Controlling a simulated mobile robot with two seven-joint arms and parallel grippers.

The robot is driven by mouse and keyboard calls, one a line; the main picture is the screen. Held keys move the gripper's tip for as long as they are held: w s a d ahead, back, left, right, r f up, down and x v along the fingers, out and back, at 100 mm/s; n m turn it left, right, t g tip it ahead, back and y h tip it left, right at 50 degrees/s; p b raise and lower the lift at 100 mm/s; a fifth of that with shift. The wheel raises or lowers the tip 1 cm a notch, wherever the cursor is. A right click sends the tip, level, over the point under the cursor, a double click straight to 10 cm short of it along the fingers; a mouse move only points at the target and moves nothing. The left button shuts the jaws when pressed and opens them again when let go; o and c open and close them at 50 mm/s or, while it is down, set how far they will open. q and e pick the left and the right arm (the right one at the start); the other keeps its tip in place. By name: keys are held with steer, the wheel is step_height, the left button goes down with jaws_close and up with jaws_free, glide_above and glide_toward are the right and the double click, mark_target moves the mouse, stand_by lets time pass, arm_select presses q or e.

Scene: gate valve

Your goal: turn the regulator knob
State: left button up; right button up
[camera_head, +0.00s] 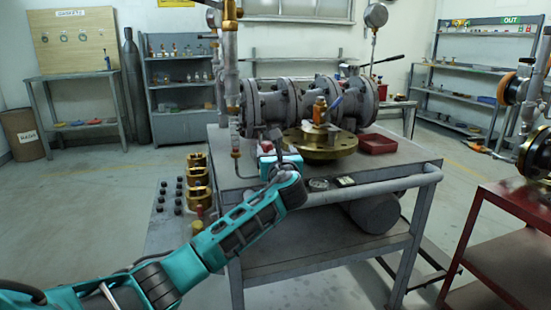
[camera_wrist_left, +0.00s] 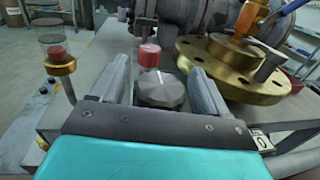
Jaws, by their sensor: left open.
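A dark grey round knob (camera_wrist_left: 160,90) with a pale line on its top shows in the left wrist view; it looks like the regulator knob. It lies between the two fingers of my left gripper (camera_wrist_left: 161,70), with a gap visible on both sides. The gripper is open. A red cylindrical part (camera_wrist_left: 149,55) stands just beyond the knob. In the head view my left gripper (camera_head: 284,161) is at the front left edge of the grey cart, and the knob is hidden or too small to tell there. My right gripper is in neither view.
The grey cart (camera_head: 398,158) carries grey flanged piping (camera_head: 275,103), a brass flange (camera_head: 325,150) right of my gripper, and a red tray (camera_head: 377,143). A vertical pipe with a gauge glass (camera_wrist_left: 58,60) stands left of the fingers. A red cart (camera_head: 505,235) is at the right.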

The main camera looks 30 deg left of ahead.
arm_select(q)
steer(key=shift+w+a, duration=0.3)
steer(key=shift+w, duration=0.1)
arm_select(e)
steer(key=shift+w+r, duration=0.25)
